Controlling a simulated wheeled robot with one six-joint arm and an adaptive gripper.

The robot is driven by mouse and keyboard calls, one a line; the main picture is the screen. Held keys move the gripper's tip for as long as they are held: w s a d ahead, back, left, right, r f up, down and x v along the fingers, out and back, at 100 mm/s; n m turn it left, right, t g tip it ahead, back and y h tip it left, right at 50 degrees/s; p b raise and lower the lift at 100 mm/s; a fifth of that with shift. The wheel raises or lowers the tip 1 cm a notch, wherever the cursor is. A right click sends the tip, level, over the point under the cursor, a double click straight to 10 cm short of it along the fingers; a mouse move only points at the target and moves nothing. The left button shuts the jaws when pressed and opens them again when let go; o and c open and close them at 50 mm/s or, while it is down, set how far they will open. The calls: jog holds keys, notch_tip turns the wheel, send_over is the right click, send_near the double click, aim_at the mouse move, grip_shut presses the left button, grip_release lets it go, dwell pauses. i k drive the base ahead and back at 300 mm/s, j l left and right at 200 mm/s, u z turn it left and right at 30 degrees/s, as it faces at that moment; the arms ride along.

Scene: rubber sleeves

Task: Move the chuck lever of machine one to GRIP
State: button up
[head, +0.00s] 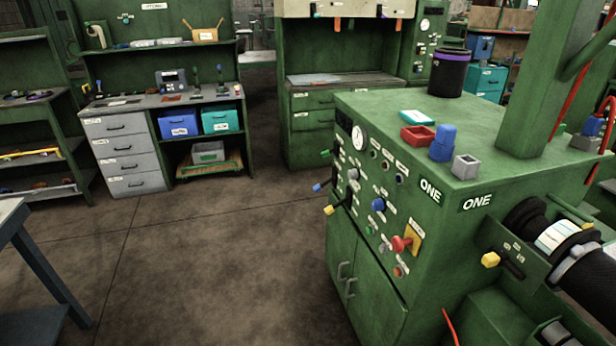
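Machine one (380,200) is a green cabinet with "ONE" signs on two faces. On its right side, a short lever with a yellow knob (490,260) sits on a green plate with small white labels beside it. The labels are too small to read, so I cannot tell its setting or whether it is the chuck lever. Three more levers stick out from the machine's left edge, with green (325,153), blue (317,187) and yellow (328,210) knobs. A black cylinder with a white label (555,237) lies just right of the side lever. My gripper is not in view.
The machine's top holds a red tray (417,136), blue blocks (442,145), a grey box (465,167) and a black pot (450,73). A green post (540,80) rises from it. A workbench (165,105) stands at back left. The floor (200,255) between is clear.

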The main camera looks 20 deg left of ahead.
aim_at(317, 187)
jog(key=i+j, duration=0.75)
jog(key=j, duration=0.15)
jog(key=i+j, duration=0.75)
jog(key=j, duration=0.15)
jog(key=i+j, duration=0.75)
jog(key=j, duration=0.15)
jog(key=k+j+u, duration=0.05)
